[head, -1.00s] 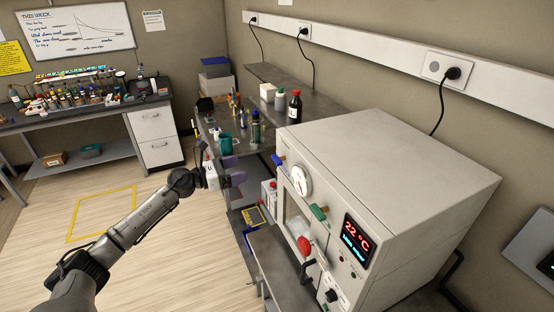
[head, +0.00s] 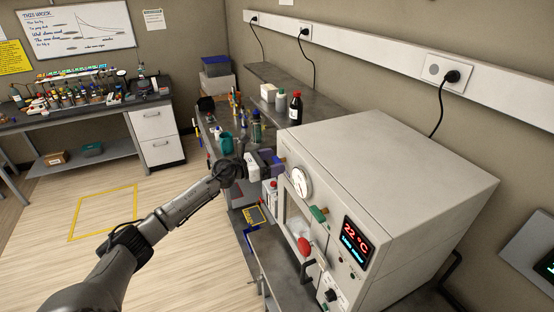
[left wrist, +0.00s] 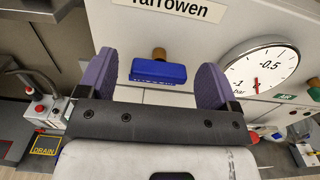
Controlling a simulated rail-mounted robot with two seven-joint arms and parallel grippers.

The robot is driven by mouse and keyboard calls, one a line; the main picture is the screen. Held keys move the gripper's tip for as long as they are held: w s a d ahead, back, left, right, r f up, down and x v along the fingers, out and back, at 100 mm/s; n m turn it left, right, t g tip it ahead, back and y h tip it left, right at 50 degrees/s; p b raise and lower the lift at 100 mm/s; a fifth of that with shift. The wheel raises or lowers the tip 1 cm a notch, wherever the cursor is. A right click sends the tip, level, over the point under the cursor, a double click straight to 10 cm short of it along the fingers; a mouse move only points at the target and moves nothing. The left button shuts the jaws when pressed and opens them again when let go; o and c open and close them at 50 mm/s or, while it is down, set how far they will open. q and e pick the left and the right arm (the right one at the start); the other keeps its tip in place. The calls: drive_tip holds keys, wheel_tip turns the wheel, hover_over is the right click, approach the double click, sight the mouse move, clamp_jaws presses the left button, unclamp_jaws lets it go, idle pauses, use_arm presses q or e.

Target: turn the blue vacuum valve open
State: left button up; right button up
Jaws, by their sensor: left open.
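The blue vacuum valve (left wrist: 158,72) is a blue bar handle on a brass stem on the oven's pale front. It lies roughly crosswise in the left wrist view, below the name plate. My left gripper (head: 270,163) is open, at the upper left front edge of the oven (head: 395,165) in the head view. In the left wrist view its two purple fingers stand on either side of the blue handle, with gaps on both sides. In the head view the gripper largely hides the valve. My right gripper is not in view.
A round dial gauge (head: 302,183) sits right beside the valve, close to one finger. A green knob (head: 318,214), a red knob (head: 304,245) and a lit display (head: 356,240) are also on the front. Bottles (head: 295,108) stand on the bench behind.

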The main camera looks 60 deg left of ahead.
use_arm(q)
drive_tip(key=shift+w+d, duration=0.1)
drive_tip(key=shift+w, duration=0.75)
drive_tip(key=shift+c, duration=1.4)
drive_tip(key=c, duration=0.6)
drive_tip(key=shift+c, duration=0.2)
